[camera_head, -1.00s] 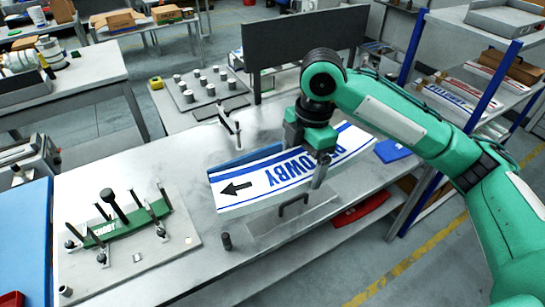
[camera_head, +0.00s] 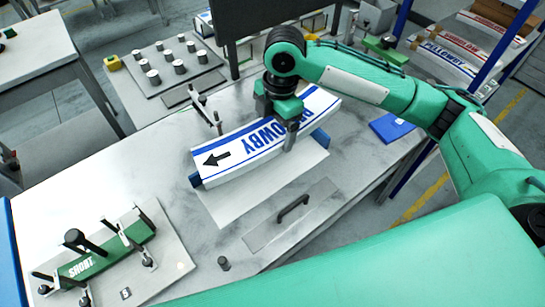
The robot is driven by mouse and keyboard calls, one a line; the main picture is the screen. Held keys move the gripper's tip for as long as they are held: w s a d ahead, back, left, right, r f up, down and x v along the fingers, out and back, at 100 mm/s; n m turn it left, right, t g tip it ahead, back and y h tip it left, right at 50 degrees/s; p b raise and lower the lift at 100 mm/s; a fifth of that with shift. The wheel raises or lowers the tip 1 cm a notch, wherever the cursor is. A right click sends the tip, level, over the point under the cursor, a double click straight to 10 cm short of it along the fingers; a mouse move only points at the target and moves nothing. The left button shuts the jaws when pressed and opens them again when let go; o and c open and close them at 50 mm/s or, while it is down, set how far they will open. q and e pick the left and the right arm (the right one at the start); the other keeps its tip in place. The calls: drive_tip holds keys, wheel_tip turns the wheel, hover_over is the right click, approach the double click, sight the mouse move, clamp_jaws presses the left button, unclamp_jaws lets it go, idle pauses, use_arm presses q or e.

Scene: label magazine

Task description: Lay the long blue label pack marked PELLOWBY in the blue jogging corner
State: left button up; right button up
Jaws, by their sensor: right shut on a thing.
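The long label pack (camera_head: 235,158) is white with blue stripes, blue PELLOWBY lettering partly covered by the gripper, and a black arrow at its left end. My right gripper (camera_head: 284,125) is shut on it right of its middle, from above. The pack is over a pale plate on the bench. My left gripper is not in view.
A plate with several pegs (camera_head: 165,75) is at the back. A dark handle (camera_head: 292,208) and a blue pad (camera_head: 391,127) flank the pack's area. Shelves with packs (camera_head: 440,55) stand at right.

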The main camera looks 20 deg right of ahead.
wheel_tip(320, 180, down, 12)
drive_tip(key=shift+w+f+p, duration=0.15)
drive_tip(key=shift+f+p, duration=0.1)
drive_tip(key=shift+p, duration=1)
drive_tip(key=shift+f, duration=0.35)
drive_tip(key=shift+f, duration=0.35)
drive_tip(key=shift+f, duration=0.25)
drive_tip(key=o, duration=1.2)
drive_tip(key=shift+r, duration=0.1)
drive_tip(key=r+b, duration=0.1)
drive_tip(key=r, duration=0.3)
drive_tip(key=d+r+b, duration=0.1)
drive_tip(key=r, duration=0.3)
drive_tip(key=r+b, duration=0.1)
drive_tip(key=r, duration=0.4)
drive_tip(key=shift+w+d, duration=0.2)
